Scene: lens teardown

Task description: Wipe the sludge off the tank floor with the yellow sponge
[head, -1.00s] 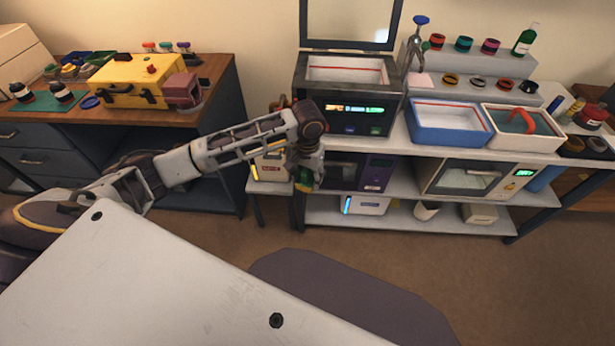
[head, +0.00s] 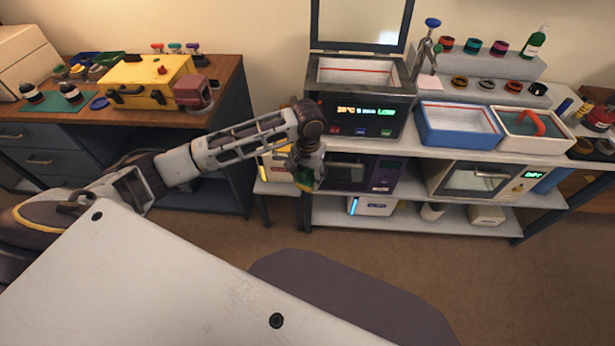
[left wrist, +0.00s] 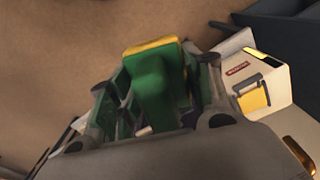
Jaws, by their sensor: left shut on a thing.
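The yellow sponge (left wrist: 158,85) shows in the left wrist view as a green block with a yellow edge. My left gripper (left wrist: 158,110) is shut on it. In the head view the left gripper (head: 305,180) hangs pointing down, in front of the bench's left end and below its top, with a bit of green and yellow sponge at its tips. The tank (head: 362,65) is the open basin of a dark machine with a lit display, above and right of the gripper. Its pale inner wall with a red line shows; I cannot make out sludge on its floor. My right gripper is out of view.
The tank's lid (head: 360,20) stands open behind it. A blue tray (head: 460,140) and a white tray (head: 535,145) with a red-handled thing stand to the right. A purple-fronted appliance (head: 383,175) sits under the bench. The floor in front is clear.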

